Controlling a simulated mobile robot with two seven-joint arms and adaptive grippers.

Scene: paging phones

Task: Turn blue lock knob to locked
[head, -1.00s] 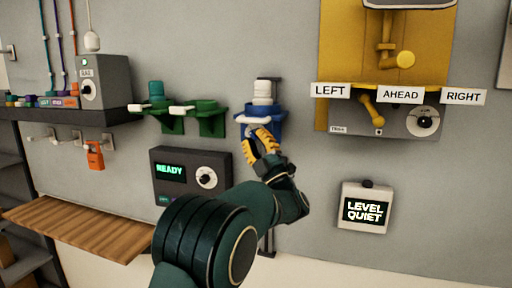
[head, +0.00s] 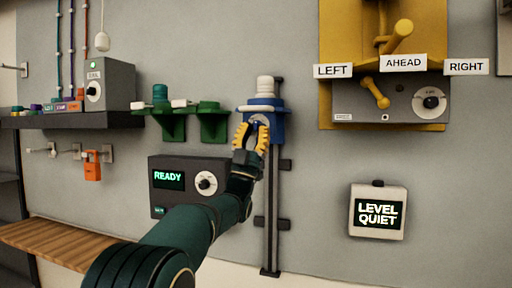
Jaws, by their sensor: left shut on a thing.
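The blue lock unit (head: 276,128) sits on a dark vertical rail on the wall, with a white cylinder (head: 265,86) standing upright in its top. My left gripper (head: 257,124) reaches up to the front of the blue unit, its yellow fingers closed around a small knob there. The fingers cover most of the knob, so its turn angle cannot be read. My right gripper is not in view.
Green holders (head: 213,124) are on the wall just left of the blue unit. A dark box reading READY (head: 178,205) is below them. A yellow panel (head: 345,40) with levers is at the upper right. A LEVEL QUIET box (head: 379,234) is at the lower right.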

